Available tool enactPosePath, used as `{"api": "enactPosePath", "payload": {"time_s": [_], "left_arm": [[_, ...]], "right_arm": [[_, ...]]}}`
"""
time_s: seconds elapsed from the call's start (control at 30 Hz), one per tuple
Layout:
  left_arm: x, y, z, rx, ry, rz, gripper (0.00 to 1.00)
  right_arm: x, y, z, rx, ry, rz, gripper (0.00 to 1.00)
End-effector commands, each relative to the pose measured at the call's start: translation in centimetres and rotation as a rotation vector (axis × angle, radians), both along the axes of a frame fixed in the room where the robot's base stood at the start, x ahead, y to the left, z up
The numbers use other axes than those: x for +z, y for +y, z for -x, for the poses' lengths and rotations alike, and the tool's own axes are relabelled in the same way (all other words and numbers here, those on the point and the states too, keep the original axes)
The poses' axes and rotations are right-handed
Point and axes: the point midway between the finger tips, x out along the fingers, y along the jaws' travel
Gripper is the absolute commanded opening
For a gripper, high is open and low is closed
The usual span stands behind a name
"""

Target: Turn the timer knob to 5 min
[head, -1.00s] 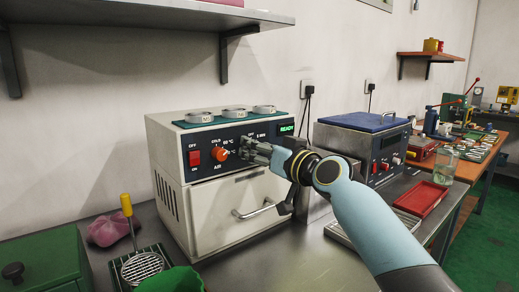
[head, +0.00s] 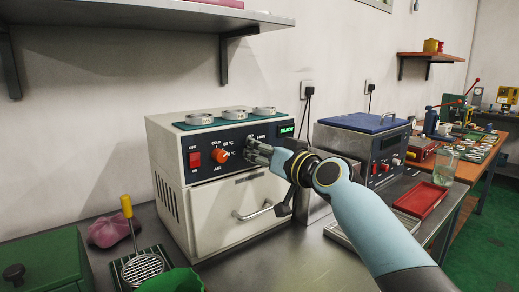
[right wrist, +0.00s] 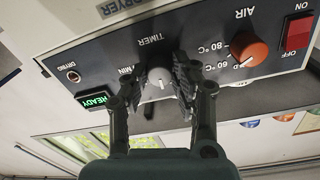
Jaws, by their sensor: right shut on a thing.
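The dryer (head: 165,135) is a cream box with a dark control panel. My right gripper (head: 254,150) is at the panel, just right of the orange air knob (head: 220,155). In the upside-down right wrist view, its fingers are shut on the pale grey timer knob (right wrist: 160,77), one finger on each side. The word TIMER is readable by the knob, but the fingers cover part of the dial marks, and I cannot tell the knob's exact setting. In the head view the gripper mostly hides this knob. My left gripper is not in view.
The panel also has a red switch (head: 195,158) and a green READY display (head: 286,131). Rings lie on a green mat (head: 180,125) on the dryer's top. A drawer handle (head: 253,212) juts out below. A blue-lidded device (head: 360,123) stands to the right.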

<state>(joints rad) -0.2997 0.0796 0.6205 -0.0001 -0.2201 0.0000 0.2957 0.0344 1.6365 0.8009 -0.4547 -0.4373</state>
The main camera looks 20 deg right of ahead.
Motion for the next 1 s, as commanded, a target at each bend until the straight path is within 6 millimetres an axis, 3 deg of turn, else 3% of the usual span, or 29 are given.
{"api": "enactPosePath", "payload": {"time_s": [1.0], "left_arm": [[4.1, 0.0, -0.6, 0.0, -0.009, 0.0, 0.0]], "right_arm": [[0.1, -0.1, 0.0, -0.001, 0.28, -0.77, 0.0]]}}
